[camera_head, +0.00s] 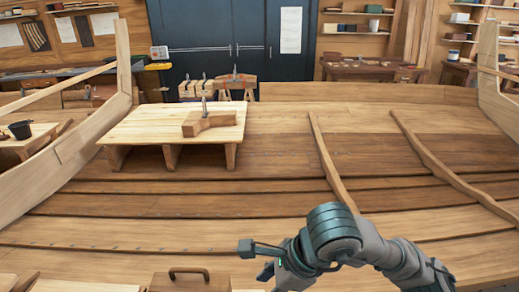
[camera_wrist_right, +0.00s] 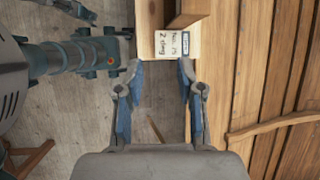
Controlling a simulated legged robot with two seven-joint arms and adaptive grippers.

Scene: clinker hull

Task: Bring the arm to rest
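My right arm (camera_head: 335,235) comes in from the lower right in the head view and bends down at the bottom edge. Its gripper is mostly cut off or hidden there. In the right wrist view my right gripper (camera_wrist_right: 160,70) is open, with its two blue fingers apart and nothing between them. My left gripper does not show in the head view.
A low plank platform (camera_head: 160,128) carrying a wooden block with a clamp (camera_head: 208,122) stands inside the hull (camera_head: 270,190). Curved ribs (camera_head: 330,160) cross the planking at right. A wooden box lid with a dark handle (camera_head: 189,272) is at the bottom, left of my arm.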

